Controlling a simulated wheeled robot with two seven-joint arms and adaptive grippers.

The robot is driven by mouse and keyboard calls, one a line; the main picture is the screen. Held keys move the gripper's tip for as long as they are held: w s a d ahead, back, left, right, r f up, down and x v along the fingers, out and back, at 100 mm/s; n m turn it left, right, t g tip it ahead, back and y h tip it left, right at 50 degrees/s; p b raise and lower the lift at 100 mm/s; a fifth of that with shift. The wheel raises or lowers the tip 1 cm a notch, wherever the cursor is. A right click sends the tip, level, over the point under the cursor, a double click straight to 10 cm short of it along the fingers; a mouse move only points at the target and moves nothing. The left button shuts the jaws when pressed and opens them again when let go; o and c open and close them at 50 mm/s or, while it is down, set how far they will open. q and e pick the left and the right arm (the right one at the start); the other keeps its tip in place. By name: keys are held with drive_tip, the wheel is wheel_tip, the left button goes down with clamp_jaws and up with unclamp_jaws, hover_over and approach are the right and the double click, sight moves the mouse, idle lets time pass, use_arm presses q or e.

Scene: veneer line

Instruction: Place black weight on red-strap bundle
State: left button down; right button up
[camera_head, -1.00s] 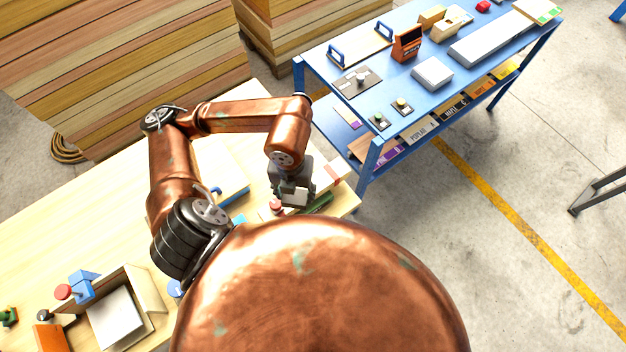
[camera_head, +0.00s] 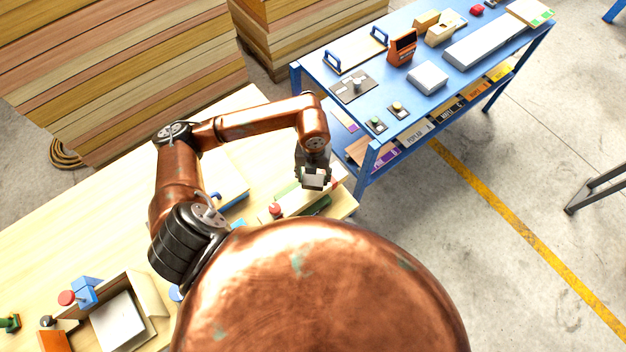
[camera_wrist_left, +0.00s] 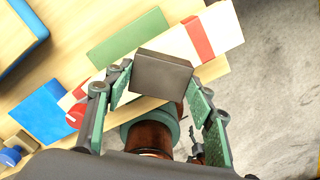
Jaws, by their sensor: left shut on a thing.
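My left gripper (camera_head: 314,184) is shut on the black weight, a small dark block (camera_wrist_left: 161,74) between its two fingers in the left wrist view. In the head view the weight (camera_head: 314,178) looks pale where light hits it. The red-strap bundle (camera_wrist_left: 168,52) is a long pale stack with a red band around it, just beyond the weight in the wrist view. In the head view the bundle (camera_head: 292,203) lies at the bench's right end, partly hidden by the gripper. I cannot tell whether the weight touches it. My right gripper is not in view.
A green piece (camera_wrist_left: 128,36) lies beside the bundle, and a red knob (camera_head: 275,209) stands near its left end. A blue piece (camera_wrist_left: 40,110) lies further left. The bench (camera_head: 85,215) ends near the bundle; a blue cart (camera_head: 370,110) stands beyond.

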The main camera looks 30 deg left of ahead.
sight(313, 180)
use_arm(q)
wheel_tip(313, 180, down, 3)
drive_tip(key=shift+r+p, duration=0.15)
drive_tip(key=shift+p, duration=0.4)
drive_tip(key=shift+f, duration=0.2)
drive_tip(key=c, duration=0.9)
unclamp_jaws()
drive_tip(key=shift+s, duration=0.1)
drive_tip(key=shift+r, duration=0.35)
wheel_tip(313, 180, up, 12)
drive_tip(key=shift+f+b, duration=0.2)
drive_tip(key=shift+b, duration=1.05)
drive_tip(key=shift+d, duration=0.15)
